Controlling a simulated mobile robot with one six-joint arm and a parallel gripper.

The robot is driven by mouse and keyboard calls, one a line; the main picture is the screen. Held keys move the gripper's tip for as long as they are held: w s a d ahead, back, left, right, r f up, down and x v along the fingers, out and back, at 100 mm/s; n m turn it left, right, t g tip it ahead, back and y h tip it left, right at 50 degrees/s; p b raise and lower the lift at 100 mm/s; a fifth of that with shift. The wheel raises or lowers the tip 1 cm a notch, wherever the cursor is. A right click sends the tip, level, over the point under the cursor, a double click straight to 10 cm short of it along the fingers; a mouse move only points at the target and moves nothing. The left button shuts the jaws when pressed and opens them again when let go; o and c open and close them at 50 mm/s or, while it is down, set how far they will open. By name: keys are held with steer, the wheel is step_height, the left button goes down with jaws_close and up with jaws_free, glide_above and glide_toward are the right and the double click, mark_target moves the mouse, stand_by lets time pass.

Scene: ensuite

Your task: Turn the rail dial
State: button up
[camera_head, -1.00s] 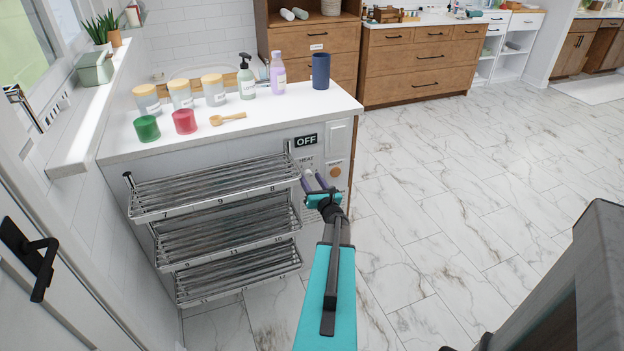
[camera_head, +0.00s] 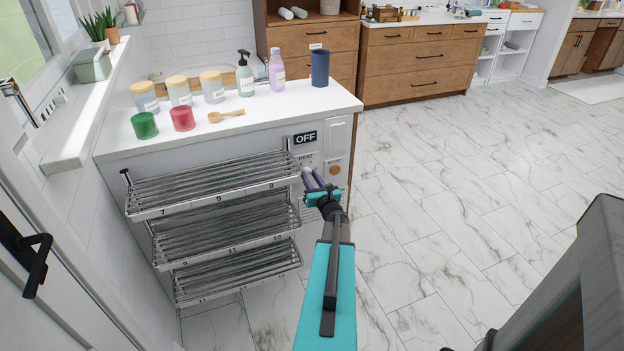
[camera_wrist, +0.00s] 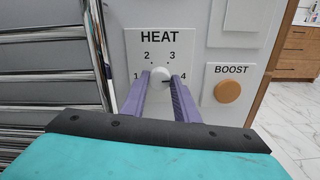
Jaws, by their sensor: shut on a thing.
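The rail dial is a round white knob (camera_wrist: 159,73) on a white plate marked HEAT (camera_wrist: 160,37), with numbers 1 to 4 around it. A dark mark on the knob seems to point right, toward the 4. My gripper (camera_wrist: 161,82) has its two purple fingers on either side of the knob, shut on it. In the head view my gripper (camera_head: 312,175) is at the unit's front panel and hides most of the dial. A display above the dial reads OFF (camera_head: 305,137).
A round orange BOOST button (camera_wrist: 227,91) sits right of the dial. Chrome rail racks (camera_head: 215,185) stick out to the left. Jars, bottles and a blue cup (camera_head: 320,68) stand on the white countertop (camera_head: 270,112) above.

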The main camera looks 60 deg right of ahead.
steer(key=shift+s+f+b, duration=0.2)
steer(key=shift+f+b, duration=0.15)
steer(key=n+b, duration=0.2)
steer(key=b, duration=0.1)
steer(key=shift+f+b, duration=0.1)
steer(key=shift+b, duration=0.25)
steer(key=n+b, duration=0.4)
steer(key=b, duration=0.4)
steer(key=shift+n, duration=0.4)
steer(key=n+b, duration=0.2)
steer(key=b, duration=0.2)
steer(key=shift+n+b, duration=0.3)
steer(key=shift+n, duration=0.1)
steer(key=shift+d+r+n+b, duration=0.1)
steer(key=shift+r+n+b, duration=0.15)
steer(key=shift+n+b, duration=0.5)
steer(key=shift+r, duration=0.1)
steer(key=o, duration=1.1)
steer(key=shift+c, duration=0.2)
steer(key=shift+w, duration=0.1)
